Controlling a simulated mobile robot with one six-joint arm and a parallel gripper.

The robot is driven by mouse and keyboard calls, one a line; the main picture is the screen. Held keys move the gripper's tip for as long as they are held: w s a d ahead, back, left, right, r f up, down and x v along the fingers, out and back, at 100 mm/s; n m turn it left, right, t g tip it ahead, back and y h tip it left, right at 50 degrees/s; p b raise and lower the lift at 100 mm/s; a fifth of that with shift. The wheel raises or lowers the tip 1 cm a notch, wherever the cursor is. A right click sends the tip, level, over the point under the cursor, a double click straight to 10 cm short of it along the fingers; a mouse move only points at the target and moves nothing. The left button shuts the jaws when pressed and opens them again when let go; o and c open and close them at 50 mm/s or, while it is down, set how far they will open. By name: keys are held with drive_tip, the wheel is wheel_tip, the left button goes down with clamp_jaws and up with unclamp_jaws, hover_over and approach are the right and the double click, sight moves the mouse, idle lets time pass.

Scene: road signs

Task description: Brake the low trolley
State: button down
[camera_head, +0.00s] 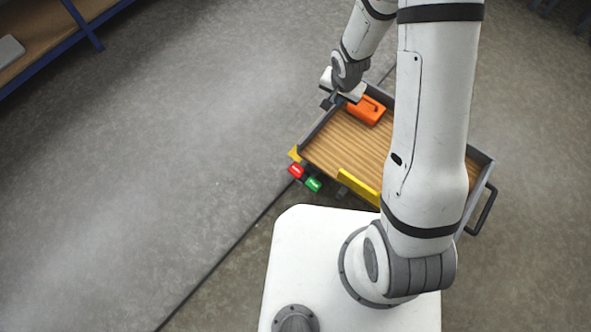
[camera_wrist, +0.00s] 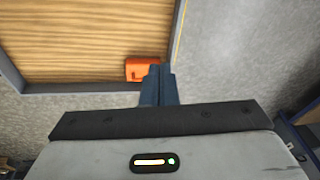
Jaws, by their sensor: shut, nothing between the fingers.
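The low trolley (camera_head: 322,157) stands in front of my base, with a wooden deck and a grey rim. Its deck also shows in the wrist view (camera_wrist: 75,45). At its near left corner, low down, are a red pedal (camera_head: 296,170) and a green pedal (camera_head: 313,184), side by side. My gripper (camera_head: 327,104) is over the trolley's far left edge, apart from the pedals. In the wrist view its fingers (camera_wrist: 159,72) are together and hold nothing. My arm hides the trolley's right part.
An orange box (camera_head: 368,110) lies on the deck near my gripper and shows in the wrist view (camera_wrist: 140,70). A yellow strip (camera_head: 358,186) marks the near edge. A handle (camera_head: 484,212) sticks out at right. A blue-framed shelf (camera_head: 50,50) stands far left. The floor at left is clear.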

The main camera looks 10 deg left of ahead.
drive_tip(key=s+a+f+y+b, duration=0.1)
drive_tip(key=a+f+b, duration=0.3)
drive_tip(key=f, duration=1.2)
drive_tip(key=m+g+y+b, duration=0.1)
drive_tip(key=m+b, duration=0.1)
drive_tip(key=b, duration=0.1)
hover_over(296, 171)
drive_tip(key=s+d, duration=0.2)
drive_tip(key=d, duration=0.1)
wheel_tip(296, 171, down, 13)
drive_tip(key=shift+d+f, duration=0.15)
drive_tip(key=shift+d, duration=0.05)
drive_tip(key=b+x, duration=0.2)
drive_tip(key=x, duration=0.2)
drive_tip(key=b+x, duration=0.2)
drive_tip(key=x, duration=0.3)
drive_tip(key=b+x, duration=0.2)
drive_tip(key=x, duration=0.2)
drive_tip(key=shift+s+a+f, duration=0.1)
drive_tip(key=shift+s+f, duration=0.2)
drive_tip(key=shift+f, duration=0.25)
